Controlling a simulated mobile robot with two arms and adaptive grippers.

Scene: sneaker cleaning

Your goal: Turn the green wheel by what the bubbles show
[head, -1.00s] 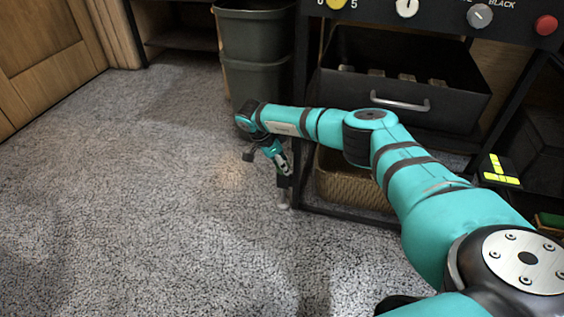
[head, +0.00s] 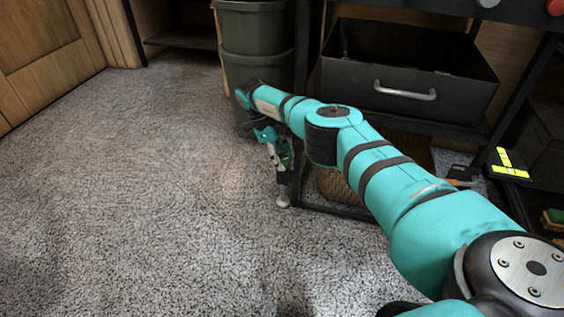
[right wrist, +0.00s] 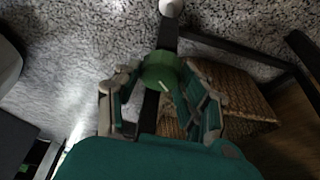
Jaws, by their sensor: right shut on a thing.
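The green wheel (right wrist: 160,70) is a short green cylinder on a dark table leg in the right wrist view. A pale foot (right wrist: 171,7) is at the leg's end, and it also shows on the carpet in the head view (head: 283,201). My right gripper (right wrist: 160,88) has its fingers on both sides of the wheel and is shut on it. In the head view my right gripper (head: 284,158) is small at the leg. A black level (head: 508,163) with yellow-green vials lies at the right; its bubbles are too small to read. My left gripper is out of view.
A black open drawer (head: 405,90) and a wicker basket (head: 335,188) are beside and behind my right arm. Dark bins (head: 255,50) stand at the back. Grey carpet (head: 130,190) is clear on the left.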

